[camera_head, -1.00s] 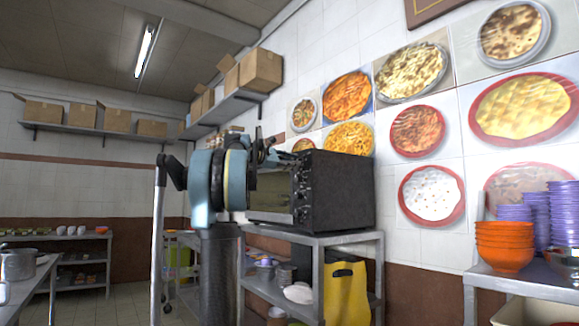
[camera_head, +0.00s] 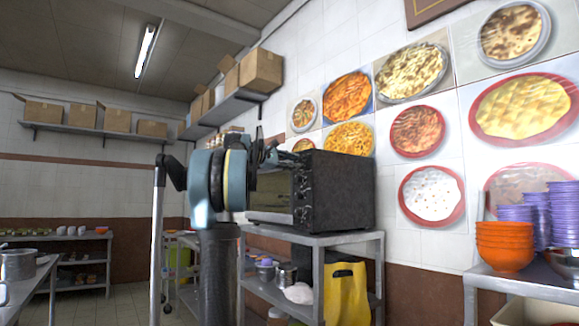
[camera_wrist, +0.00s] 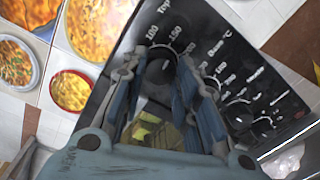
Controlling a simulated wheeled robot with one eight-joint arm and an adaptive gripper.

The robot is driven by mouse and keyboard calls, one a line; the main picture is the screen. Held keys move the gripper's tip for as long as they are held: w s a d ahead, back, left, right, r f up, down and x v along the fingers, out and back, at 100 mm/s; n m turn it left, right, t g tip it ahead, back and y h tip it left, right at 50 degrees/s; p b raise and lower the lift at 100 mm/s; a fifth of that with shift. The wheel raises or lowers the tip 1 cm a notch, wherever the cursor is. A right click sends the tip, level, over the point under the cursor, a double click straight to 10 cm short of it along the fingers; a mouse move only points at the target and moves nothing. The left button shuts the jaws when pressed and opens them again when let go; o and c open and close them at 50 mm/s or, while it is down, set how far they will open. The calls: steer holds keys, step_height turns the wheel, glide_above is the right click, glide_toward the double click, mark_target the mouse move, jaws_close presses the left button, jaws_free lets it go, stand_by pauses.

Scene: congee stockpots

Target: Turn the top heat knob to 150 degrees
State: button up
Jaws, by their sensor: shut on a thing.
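The black oven (camera_head: 340,192) stands on a metal rack, with its control face turned toward my arm. In the wrist view its panel (camera_wrist: 205,30) is tilted and shows a "Top" label with 100 and 150 marks beside the uppermost knob. My gripper (camera_wrist: 161,62) has its two blue-grey fingers on either side of this top heat knob (camera_wrist: 160,72) and is shut on it. The knob's pointer cannot be made out. In the head view my gripper (camera_head: 268,153) is at the oven's front, and the knob is hidden.
Further knobs (camera_wrist: 238,113) run down the panel below the top one. Orange bowls (camera_head: 504,246) and purple bowls (camera_head: 563,215) stand on the right. A wall shelf (camera_head: 225,108) carries boxes above.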

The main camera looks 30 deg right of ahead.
steer(key=o, duration=1.1)
steer(key=shift+c, duration=0.2)
steer(key=a, duration=1.2)
steer(key=shift+s+r, duration=0.2)
steer(key=shift+s, duration=0.1)
steer(key=s+a+f+m+y, duration=0.1)
steer(key=s+a+f+y, duration=0.4)
steer(key=f, duration=1.8)
steer(key=s+a+f+m+y, duration=0.2)
steer(key=s+a+f+y, duration=0.4)
steer(key=s+a+f, duration=0.9)
steer(key=s+a+f+m+t+y, duration=0.1)
steer(key=s+a+f+y, duration=0.5)
steer(key=f, duration=2.4)
steer(key=s+a, duration=0.5)
steer(key=a, duration=0.2)
steer(key=shift+a+f+m, duration=0.3)
steer(key=shift+f+m, duration=0.05)
steer(key=shift+m, duration=0.05)
